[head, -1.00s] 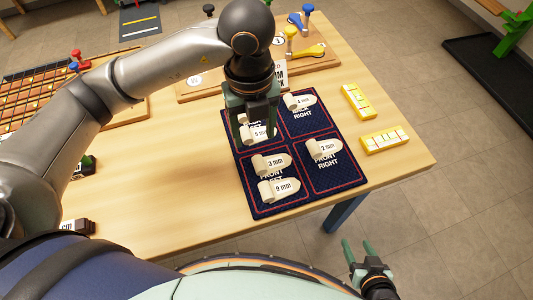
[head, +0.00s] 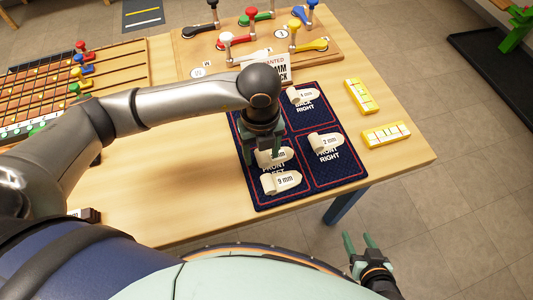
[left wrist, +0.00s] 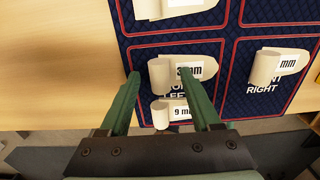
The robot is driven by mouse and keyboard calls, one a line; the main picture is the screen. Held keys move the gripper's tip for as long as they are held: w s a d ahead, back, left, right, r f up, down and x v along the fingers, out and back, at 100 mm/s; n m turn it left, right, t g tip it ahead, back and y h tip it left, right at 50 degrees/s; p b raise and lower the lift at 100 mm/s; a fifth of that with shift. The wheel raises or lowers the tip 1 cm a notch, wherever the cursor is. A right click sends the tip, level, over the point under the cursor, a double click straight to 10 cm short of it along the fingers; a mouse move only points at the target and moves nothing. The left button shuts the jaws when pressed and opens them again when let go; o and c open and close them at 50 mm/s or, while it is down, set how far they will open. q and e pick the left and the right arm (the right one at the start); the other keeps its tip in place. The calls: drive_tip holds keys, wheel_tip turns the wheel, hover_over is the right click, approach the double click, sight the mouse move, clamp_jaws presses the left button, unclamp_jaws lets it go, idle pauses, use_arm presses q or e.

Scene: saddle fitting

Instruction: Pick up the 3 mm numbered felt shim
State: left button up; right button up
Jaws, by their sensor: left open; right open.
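The 3 mm felt shim (head: 281,155) is a cream tongue-shaped piece with a rolled end, lying on the front left panel of the dark blue quilted mat (head: 345,178). My left gripper (head: 263,150) is open over it and hides part of it and its number. In the left wrist view the shim (left wrist: 163,76) shows between the two green fingertips (left wrist: 160,73), its label partly covered by one finger. I cannot tell the remaining height. The 9 mm shim (head: 285,181) lies close in front of it. My right gripper (head: 360,243) is open and empty, off the table's front right.
The 2 mm shim (head: 325,141) and a back right shim (head: 301,94) lie on the mat. Another shim (left wrist: 175,8) shows at the wrist view's top. Yellow blocks (head: 386,134) sit right of the mat. A board with coloured knobs (head: 250,45) stands behind. Bare table lies left.

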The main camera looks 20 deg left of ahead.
use_arm(q)
drive_tip(key=shift+c, duration=0.2)
clamp_jaws()
idle(0.5)
